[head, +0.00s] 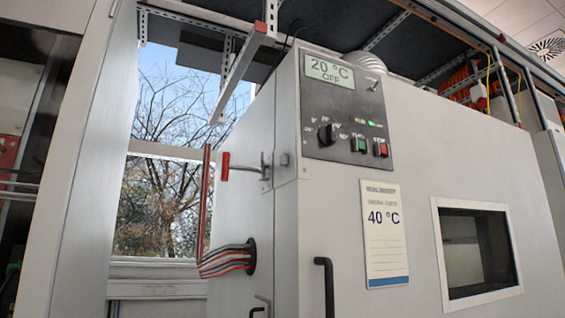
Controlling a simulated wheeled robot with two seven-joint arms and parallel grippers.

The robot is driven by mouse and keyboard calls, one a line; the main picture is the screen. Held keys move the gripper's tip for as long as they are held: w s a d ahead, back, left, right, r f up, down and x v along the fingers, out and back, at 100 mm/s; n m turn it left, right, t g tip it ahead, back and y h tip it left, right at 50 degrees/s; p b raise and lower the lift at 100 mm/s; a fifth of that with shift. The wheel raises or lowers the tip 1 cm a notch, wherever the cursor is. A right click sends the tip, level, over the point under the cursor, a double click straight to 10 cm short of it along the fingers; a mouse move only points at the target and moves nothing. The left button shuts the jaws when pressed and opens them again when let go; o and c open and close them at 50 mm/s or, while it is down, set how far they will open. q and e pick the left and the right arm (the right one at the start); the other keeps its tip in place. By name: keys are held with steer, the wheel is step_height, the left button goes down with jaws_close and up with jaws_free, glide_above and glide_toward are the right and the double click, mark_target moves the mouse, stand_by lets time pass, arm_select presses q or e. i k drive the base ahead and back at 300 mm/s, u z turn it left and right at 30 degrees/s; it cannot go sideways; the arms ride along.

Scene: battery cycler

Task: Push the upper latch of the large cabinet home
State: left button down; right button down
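The large cabinet (415,130) fills the middle and right of the head view. The front door looks shut against the body, but a small gap cannot be ruled out. Neither of my grippers is in view.
A black handle (325,285) stands out from the cabinet front. Red and grey cables (225,259) enter a black port below the latch. A metal rail (243,70) hangs above, left of the control panel (345,110).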

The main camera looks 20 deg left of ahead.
mark_target(225, 165)
steer(key=z, duration=0.05)
steer(key=i, duration=0.9)
steer(key=u, duration=0.45)
